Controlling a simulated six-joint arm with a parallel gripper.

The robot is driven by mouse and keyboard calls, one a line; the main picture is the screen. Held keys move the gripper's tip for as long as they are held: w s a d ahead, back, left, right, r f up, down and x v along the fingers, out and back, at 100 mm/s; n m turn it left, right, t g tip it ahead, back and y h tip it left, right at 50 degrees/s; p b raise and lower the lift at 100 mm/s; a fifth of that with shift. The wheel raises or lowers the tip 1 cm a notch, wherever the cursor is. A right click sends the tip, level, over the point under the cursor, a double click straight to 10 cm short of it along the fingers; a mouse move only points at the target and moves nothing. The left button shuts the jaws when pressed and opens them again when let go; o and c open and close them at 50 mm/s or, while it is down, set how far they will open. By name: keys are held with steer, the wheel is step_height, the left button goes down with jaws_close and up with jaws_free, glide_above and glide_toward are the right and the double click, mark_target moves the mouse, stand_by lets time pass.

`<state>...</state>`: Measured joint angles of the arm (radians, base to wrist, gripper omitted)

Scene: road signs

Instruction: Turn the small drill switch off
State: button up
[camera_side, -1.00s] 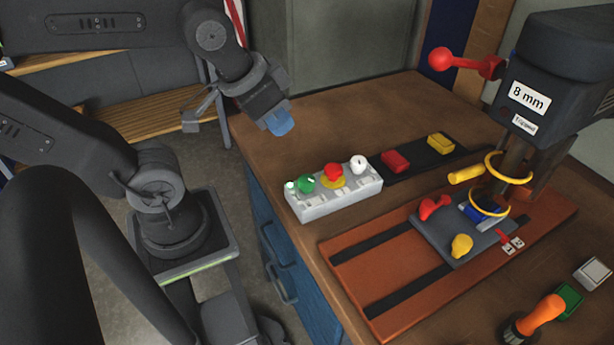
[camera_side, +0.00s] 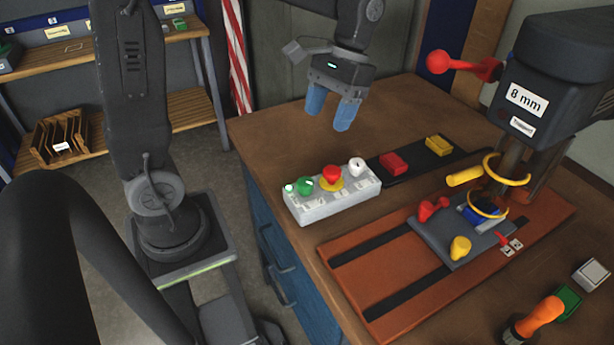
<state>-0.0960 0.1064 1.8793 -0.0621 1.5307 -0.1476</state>
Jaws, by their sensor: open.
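A light grey control box (camera_side: 335,203) lies near the left edge of the wooden bench. On its top are a green button (camera_side: 305,186), a red knob on a yellow base (camera_side: 332,177) and a white rotary knob (camera_side: 357,167). A small green light (camera_side: 289,188) shows at its left end. I cannot tell which control is the small drill switch, nor read its setting. My gripper (camera_side: 332,118) has blue fingertips pointing down. It is open and empty, above the bench behind the box, apart from it.
A drill press (camera_side: 555,75) labelled "8 mm" stands at right, with a red-knobbed lever (camera_side: 439,61). Its brown base (camera_side: 380,255) carries a grey plate with red and yellow clamps. Red (camera_side: 394,163) and yellow (camera_side: 439,146) blocks lie on a black strip. An orange-handled brush (camera_side: 538,318) lies front right.

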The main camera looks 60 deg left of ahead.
mark_target(307, 182)
steer(key=x, duration=1.4)
steer(key=shift+c, duration=0.4)
steer(key=shift+r, duration=0.1)
steer(key=c, duration=0.8)
steer(key=shift+c, duration=0.2)
steer(key=shift+m, duration=0.4)
steer(key=m+y, duration=0.2)
steer(key=m, duration=0.2)
steer(key=shift+d+m, duration=0.1)
steer(key=shift+m, duration=0.3)
steer(key=m+y, duration=0.1)
steer(key=m, duration=0.2)
steer(key=m+t+y, duration=0.1)
steer(key=m, duration=0.2)
steer(key=shift+d, duration=0.1)
steer(key=shift+m, duration=0.3)
